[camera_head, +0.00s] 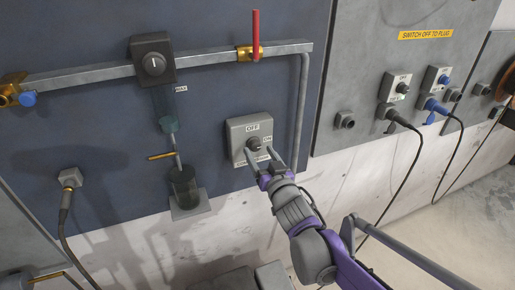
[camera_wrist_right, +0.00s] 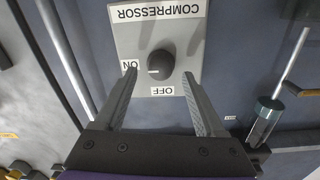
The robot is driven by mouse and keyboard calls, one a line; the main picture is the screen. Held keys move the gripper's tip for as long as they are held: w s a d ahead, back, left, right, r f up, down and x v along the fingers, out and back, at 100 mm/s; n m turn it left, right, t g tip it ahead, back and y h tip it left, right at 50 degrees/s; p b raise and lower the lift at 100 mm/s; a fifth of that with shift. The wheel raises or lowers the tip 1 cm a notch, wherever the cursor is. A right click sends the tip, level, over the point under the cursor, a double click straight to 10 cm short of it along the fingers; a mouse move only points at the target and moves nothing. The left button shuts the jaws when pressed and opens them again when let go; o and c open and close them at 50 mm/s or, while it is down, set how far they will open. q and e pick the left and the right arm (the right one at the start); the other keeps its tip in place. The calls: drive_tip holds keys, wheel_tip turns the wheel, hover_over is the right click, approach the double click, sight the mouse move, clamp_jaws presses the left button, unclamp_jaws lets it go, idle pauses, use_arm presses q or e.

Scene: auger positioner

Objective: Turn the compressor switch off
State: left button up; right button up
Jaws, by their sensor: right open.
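The compressor switch is a grey box (camera_head: 238,132) on the dark blue panel, with a dark round knob (camera_head: 254,144) and OFF and ON labels. In the right wrist view the box (camera_wrist_right: 198,45) appears upside down with a COMPRESSOR label. There its knob (camera_wrist_right: 161,61) has a white mark pointing toward the ON label. My right gripper (camera_head: 261,155) is in front of the box, open. In the wrist view its fingers (camera_wrist_right: 159,74) stand on either side of the knob's lower part, with gaps visible. My left gripper is not in view.
A grey pipe (camera_head: 303,100) runs down just right of the switch. A horizontal bar (camera_head: 205,58) with a red-handled valve (camera_head: 255,35) crosses above. Plugs and cables (camera_head: 405,125) are on the right panel.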

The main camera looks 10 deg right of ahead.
sight(255, 145)
drive_tip(key=shift+w+a, duration=0.25)
drive_tip(key=shift+w, duration=1.05)
clamp_jaws()
